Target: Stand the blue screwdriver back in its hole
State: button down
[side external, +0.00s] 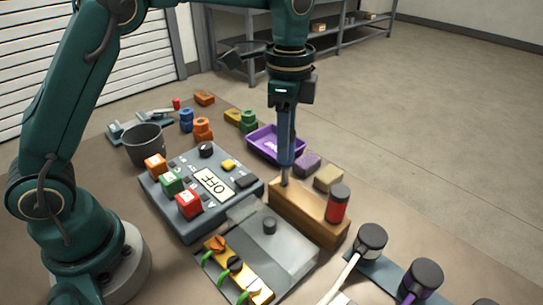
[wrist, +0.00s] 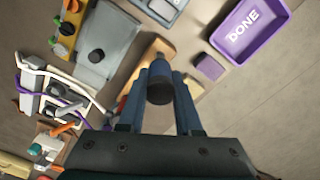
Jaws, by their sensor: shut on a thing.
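The blue screwdriver (side external: 286,153) is upright in my gripper (side external: 286,140), handle up and shaft down. In the wrist view its handle (wrist: 160,78), with a dark round end, sits between the two blue-grey fingers of my gripper (wrist: 160,92). The wooden block (side external: 305,214) is directly below. The shaft's lower end meets the far left part of the block's top in the side view. I cannot tell whether the tip is inside a hole or just at the surface. The hole itself is hidden.
A red, black-topped handle (side external: 337,204) stands at the block's near right end. Close by are a purple tray (side external: 262,150), a purple block (side external: 307,164), a tan block (side external: 328,178), a grey control panel (side external: 185,222) and a grey plate (side external: 285,250). Open floor lies to the right.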

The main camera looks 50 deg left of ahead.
jog(key=shift+f, duration=1.95)
jog(key=c, duration=0.5)
grip_release()
jog(key=shift+r, duration=2.6)
